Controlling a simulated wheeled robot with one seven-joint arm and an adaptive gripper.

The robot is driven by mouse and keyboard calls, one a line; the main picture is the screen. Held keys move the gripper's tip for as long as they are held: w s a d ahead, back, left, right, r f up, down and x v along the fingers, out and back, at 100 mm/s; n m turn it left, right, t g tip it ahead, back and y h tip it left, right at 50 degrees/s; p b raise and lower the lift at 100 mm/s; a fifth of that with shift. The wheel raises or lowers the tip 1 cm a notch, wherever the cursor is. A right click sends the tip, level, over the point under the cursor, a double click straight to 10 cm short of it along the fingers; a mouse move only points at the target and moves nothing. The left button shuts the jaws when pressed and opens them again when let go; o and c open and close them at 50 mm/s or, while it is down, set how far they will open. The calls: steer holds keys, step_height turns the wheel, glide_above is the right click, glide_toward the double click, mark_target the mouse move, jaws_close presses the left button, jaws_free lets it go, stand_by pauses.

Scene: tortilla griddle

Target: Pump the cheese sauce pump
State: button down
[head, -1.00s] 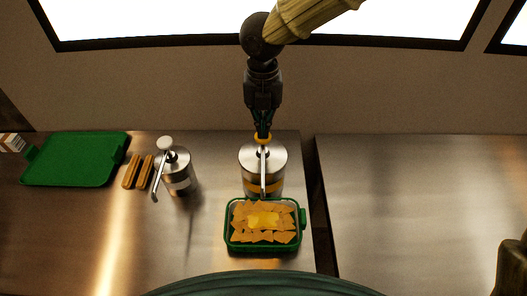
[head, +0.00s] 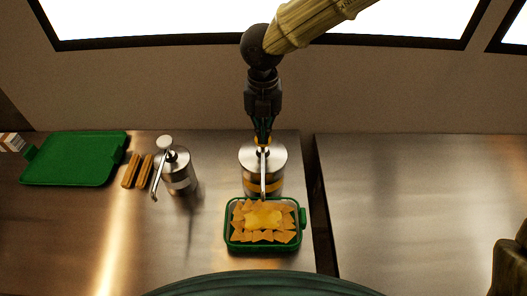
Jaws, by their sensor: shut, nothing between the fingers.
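The cheese sauce pump (head: 277,160) is a steel canister with a yellow band, standing near the right edge of the left counter. Its spout points toward a green tray (head: 303,222) of tortilla chips (head: 245,234). Yellow cheese sauce (head: 264,218) lies on the chips.
A second steel pump (head: 179,172) with a white knob stands to the left. Beside it are brown sticks (head: 138,170) and a flat green tray (head: 75,160). A gap separates the left counter from the bare right counter (head: 410,200).

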steer(key=shift+f, duration=0.1)
steer(key=shift+r+p, duration=1.35)
steer(key=shift+f, duration=0.15)
